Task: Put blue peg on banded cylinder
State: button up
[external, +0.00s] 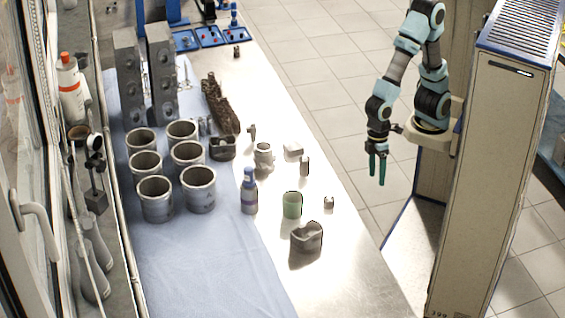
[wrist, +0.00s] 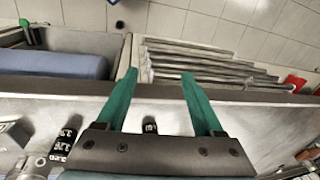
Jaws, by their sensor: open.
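A blue bottle-shaped piece (external: 249,190) with a narrow top and a pale band stands upright near the middle of the table; I cannot tell whether it is the blue peg or the banded cylinder. Several grey, open-topped cylinders (external: 155,200) stand to its left on a blue cloth; I cannot clearly tell which is banded. My gripper (external: 377,168) has teal fingers pointing down, beyond the table's right edge and away from these pieces. In the wrist view my gripper (wrist: 158,75) is open, with nothing held between its fingers.
A green cup (external: 292,205), a grey piston-like part (external: 306,238) and small metal parts stand on the table's right half. Tall grey blocks (external: 161,72) stand at the back. The wrist view shows metal rods (wrist: 205,65) and a blue roll (wrist: 50,66).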

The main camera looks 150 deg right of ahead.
jog(key=s+a+f+n+h, duration=0.1)
jog(key=s+a+n, duration=0.2)
jog(key=s+n, duration=0.3)
jog(key=shift+s+a+n, duration=0.25)
jog(key=shift+s+n, duration=0.05)
jog(key=shift+n, duration=0.2)
